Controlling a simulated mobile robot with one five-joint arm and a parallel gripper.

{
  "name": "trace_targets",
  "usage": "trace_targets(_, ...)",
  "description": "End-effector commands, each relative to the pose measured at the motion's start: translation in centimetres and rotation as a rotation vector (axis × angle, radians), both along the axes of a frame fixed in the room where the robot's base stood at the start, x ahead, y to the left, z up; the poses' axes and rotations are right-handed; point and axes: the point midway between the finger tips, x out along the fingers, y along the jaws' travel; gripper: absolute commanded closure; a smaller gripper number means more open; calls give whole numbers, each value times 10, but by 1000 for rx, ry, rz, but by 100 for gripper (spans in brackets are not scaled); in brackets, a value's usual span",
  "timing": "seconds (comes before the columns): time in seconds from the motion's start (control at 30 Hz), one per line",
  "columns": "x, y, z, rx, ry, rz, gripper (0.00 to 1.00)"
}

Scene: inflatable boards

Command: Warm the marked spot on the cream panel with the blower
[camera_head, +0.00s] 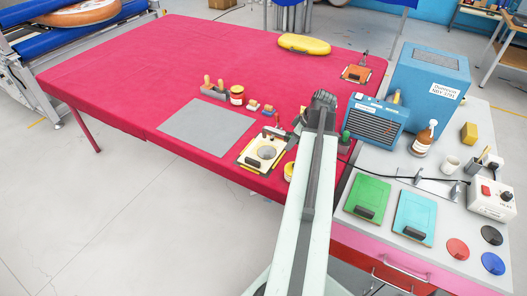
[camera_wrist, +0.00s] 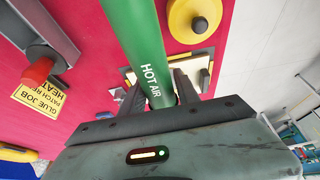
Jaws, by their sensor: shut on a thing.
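The cream panel (camera_head: 247,150) lies on the red table near its front edge, with a round marked spot and a black handle on top. It also shows in the wrist view (camera_wrist: 200,72), partly hidden behind the blower. My gripper (camera_wrist: 158,90) is shut on the green blower (camera_wrist: 138,35), a tube lettered HOT AIR, and holds it over the table beside the panel. The blower's far end is out of the wrist view. In the head view my arm hides most of the gripper and blower, so I cannot tell where the nozzle points.
A yellow round piece with a black knob (camera_wrist: 197,20) is close to the panel. The blue heater box (camera_head: 375,122) and side bench crowd the right. A yellow pouch (camera_head: 304,43) lies at the back.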

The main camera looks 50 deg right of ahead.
Motion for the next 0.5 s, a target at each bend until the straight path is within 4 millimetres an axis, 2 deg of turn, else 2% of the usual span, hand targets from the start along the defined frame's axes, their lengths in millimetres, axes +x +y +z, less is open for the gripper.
trace_targets(0.37, 0, 0, 1, 0, 0, 0, 100)
trace_targets(0.5, 0, 0, 16, 0, 0, 0, 100)
